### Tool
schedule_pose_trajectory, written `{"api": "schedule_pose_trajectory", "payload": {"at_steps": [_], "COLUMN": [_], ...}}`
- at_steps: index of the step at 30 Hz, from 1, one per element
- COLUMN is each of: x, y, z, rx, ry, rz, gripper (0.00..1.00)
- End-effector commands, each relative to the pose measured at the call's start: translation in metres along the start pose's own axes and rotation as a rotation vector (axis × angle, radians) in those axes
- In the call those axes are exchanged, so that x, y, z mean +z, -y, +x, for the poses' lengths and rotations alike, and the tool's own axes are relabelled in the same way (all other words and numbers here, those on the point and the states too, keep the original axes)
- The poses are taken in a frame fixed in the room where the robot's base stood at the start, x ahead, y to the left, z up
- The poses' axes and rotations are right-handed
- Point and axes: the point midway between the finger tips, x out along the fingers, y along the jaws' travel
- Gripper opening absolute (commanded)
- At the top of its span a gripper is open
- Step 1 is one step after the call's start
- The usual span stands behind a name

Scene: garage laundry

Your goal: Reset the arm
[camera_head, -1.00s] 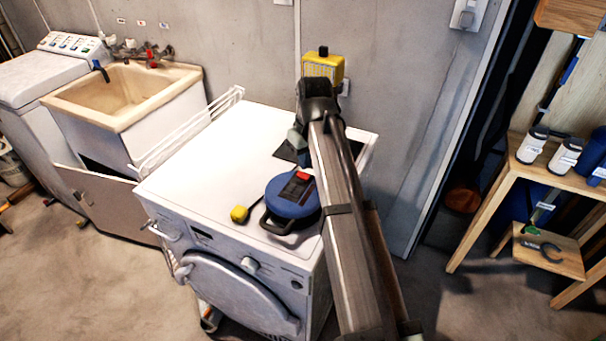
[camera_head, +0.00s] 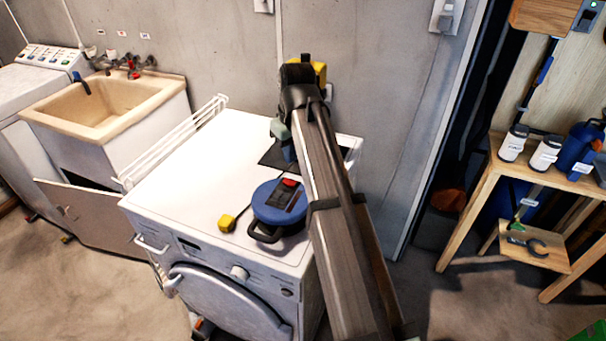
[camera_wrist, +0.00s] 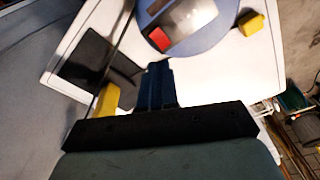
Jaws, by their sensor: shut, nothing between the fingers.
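My arm crosses the head view from the bottom edge up over the right side of the white washing machine (camera_head: 185,165), partly covering its top. My gripper (camera_head: 288,152) hangs from the arm's far end, above a dark flat patch (camera_head: 272,154) at the back of the machine top. In the wrist view my gripper (camera_wrist: 157,75) shows dark blue fingers close together with nothing between them. It is apart from the blue round case (camera_head: 277,203) with a red part, which lies nearer the front of the machine top.
A small yellow object (camera_head: 228,224) lies left of the blue case. A white rack (camera_head: 180,140) stands along the machine's left edge, next to the beige sink (camera_head: 105,105). A yellow box (camera_head: 320,72) is mostly hidden behind my arm. A wooden shelf (camera_head: 480,190) stands right, beyond free floor.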

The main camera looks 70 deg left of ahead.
Motion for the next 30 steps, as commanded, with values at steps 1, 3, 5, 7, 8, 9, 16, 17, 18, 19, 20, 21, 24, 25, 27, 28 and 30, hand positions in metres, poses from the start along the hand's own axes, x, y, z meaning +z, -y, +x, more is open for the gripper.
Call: {"api": "schedule_pose_trajectory", "payload": {"at_steps": [1, 3, 5, 7, 8, 9, 16, 17, 18, 19, 20, 21, 24, 25, 27, 28, 30], "x": [0.0, 0.0, 0.0, 0.0, 0.001, 0.003, 0.05, 0.061, 0.076, 0.088, 0.101, 0.117, 0.16, 0.173, 0.205, 0.219, 0.252], "y": [0.0, 0.0, 0.0, 0.0, -0.001, -0.003, -0.052, -0.061, -0.075, -0.085, -0.094, -0.106, -0.133, -0.141, -0.156, -0.162, -0.174], "z": [0.0, 0.0, 0.0, 0.0, 0.001, 0.003, 0.053, 0.064, 0.079, 0.089, 0.1, 0.113, 0.147, 0.156, 0.178, 0.188, 0.208], "rx": [0.0, 0.0, 0.0, 0.0, 0.0, 0.0, -0.004, -0.005, -0.007, -0.008, -0.01, -0.012, -0.018, -0.02, -0.025, -0.027, -0.033], "ry": [0.0, 0.0, 0.0, 0.0, 0.0, 0.002, 0.04, 0.048, 0.059, 0.066, 0.075, 0.085, 0.111, 0.119, 0.137, 0.144, 0.162], "rz": [0.0, 0.0, 0.0, 0.0, 0.002, 0.006, 0.108, 0.13, 0.162, 0.185, 0.209, 0.24, 0.318, 0.341, 0.396, 0.42, 0.474], "gripper": [0.0, 0.0, 0.0, 0.0, 0.0, 0.0, 0.0, 0.0, 0.0, 0.0, 0.0, 0.0, 0.0, 0.0, 0.0, 0.0, 0.0]}}
